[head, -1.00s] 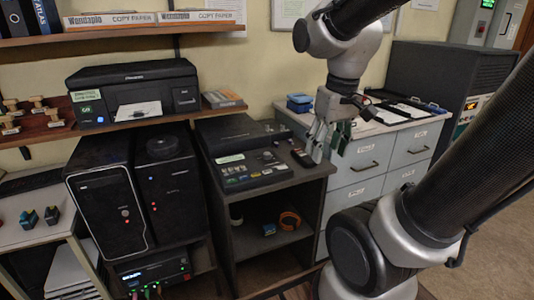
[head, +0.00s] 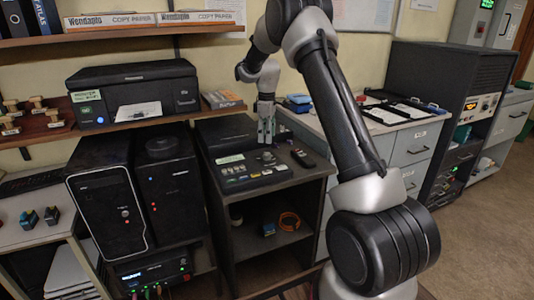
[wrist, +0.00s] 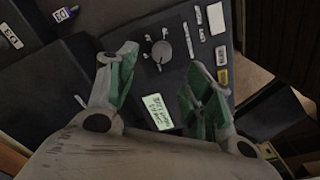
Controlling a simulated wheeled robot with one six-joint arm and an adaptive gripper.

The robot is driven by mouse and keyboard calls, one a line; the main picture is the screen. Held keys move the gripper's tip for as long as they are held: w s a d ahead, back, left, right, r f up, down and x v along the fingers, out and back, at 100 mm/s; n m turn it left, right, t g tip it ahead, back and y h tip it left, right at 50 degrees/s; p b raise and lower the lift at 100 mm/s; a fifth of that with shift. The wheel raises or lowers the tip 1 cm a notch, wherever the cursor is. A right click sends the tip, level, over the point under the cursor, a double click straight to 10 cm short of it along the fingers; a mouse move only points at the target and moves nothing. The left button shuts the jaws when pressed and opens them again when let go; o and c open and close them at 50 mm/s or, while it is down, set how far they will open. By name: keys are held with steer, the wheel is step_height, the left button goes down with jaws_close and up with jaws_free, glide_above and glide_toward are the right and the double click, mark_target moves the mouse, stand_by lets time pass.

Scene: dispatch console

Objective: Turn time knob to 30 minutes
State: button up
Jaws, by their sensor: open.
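The console (head: 275,178) is a dark sloped panel on a dark cabinet, with a row of small keys and a pale green label (wrist: 157,112). A round grey knob (wrist: 161,48) with a pointer-like tail shows on the panel in the wrist view, just beyond my fingertips. Small marks surround it. The setting it points to is too small to read. In the head view the knob is small, below my fingers. My gripper (head: 266,138) points down over the console, with its green-padded fingers spread and nothing between them. It also shows in the wrist view (wrist: 163,82).
A black handset (head: 303,158) lies at the panel's right. A printer (head: 135,92) stands on a shelf to the left, above dark computer towers (head: 105,205). Grey drawers (head: 405,150) with trays on top stand to the right. The cabinet's lower shelf holds an orange coil (head: 290,221).

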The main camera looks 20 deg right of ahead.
mark_target(267, 154)
steer(key=shift+f+n, duration=0.45)
steer(key=shift+n, duration=0.15)
step_height(267, 154, down, 7)
steer(key=shift+s+f, duration=0.1)
steer(key=shift+f, duration=0.1)
steer(key=c, duration=1.1)
